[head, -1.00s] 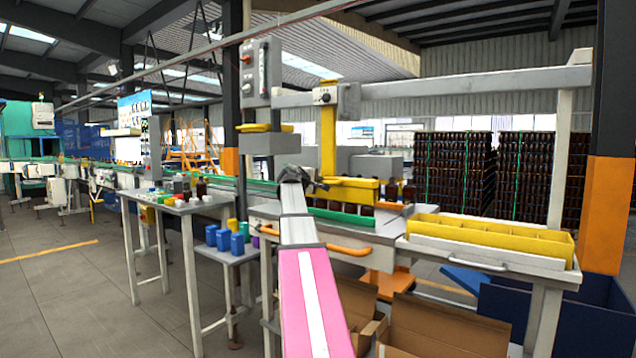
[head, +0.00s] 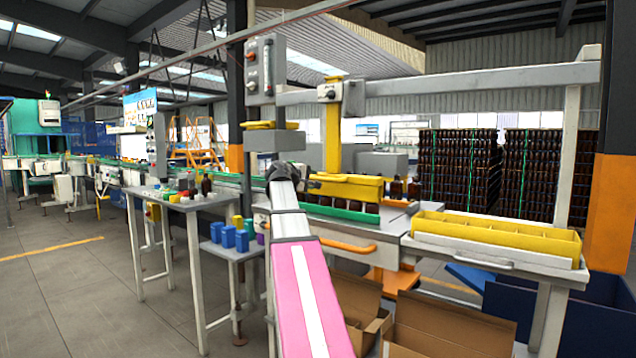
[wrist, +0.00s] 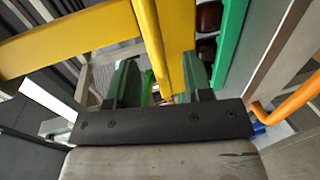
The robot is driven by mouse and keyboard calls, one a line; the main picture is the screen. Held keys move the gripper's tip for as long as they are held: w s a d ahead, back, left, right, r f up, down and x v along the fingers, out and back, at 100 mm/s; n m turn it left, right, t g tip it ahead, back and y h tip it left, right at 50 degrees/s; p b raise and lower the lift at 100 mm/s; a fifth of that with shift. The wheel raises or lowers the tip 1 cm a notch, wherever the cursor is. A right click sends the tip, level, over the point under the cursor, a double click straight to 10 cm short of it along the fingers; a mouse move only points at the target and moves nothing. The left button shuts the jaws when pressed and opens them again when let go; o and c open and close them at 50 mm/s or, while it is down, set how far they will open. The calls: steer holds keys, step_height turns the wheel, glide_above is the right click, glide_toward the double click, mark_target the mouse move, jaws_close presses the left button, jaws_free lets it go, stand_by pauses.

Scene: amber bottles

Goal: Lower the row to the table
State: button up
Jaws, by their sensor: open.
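The yellow lifting head (head: 345,186) hangs from a yellow upright post (head: 333,135) on the grey gantry. Dark amber bottles (head: 340,206) show as a row below it, behind a green rail (head: 340,215); whether their bases touch the table (head: 385,238) cannot be told. In the wrist view, my gripper (wrist: 161,88) is open, with its green fingers apart. A yellow bar (wrist: 155,45) of the frame runs between and beyond the fingers; contact cannot be told. Bottles (wrist: 207,18) show to the right, beside the green rail (wrist: 231,40). In the head view my wrist hides the fingers.
An orange handle (head: 348,246) sticks out from the table front; it also shows in the wrist view (wrist: 285,100). A yellow divided crate (head: 495,235) stands at right. Cardboard boxes (head: 440,325) lie below. A side table (head: 185,203) with small items stands left.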

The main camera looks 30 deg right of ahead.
steer(key=shift+v, duration=1.55)
steer(key=shift+f, duration=0.1)
steer(key=s+a+f+y, duration=0.1)
steer(key=a+f+y, duration=0.3)
steer(key=f, duration=0.8)
steer(key=s+a+f+m+g+y, duration=0.1)
steer(key=a+f, duration=0.6)
steer(key=f, duration=0.5)
steer(key=s+a+f+y, duration=0.1)
steer(key=a+f+y, duration=0.3)
steer(key=f, duration=0.7)
steer(key=s+a+f+m+g+y, duration=0.1)
steer(key=s+a+f+g+y, duration=0.1)
steer(key=s+a+f, duration=0.7)
steer(key=s+a+f+m+g+y, duration=0.2)
steer(key=s+a+f, duration=0.6)
steer(key=f, duration=0.7)
steer(key=shift+s+a+f+m+g+y, duration=0.3)
steer(key=shift+a+y, duration=0.4)
steer(key=shift+a, duration=0.55)
steer(key=shift+s+r, duration=0.1)
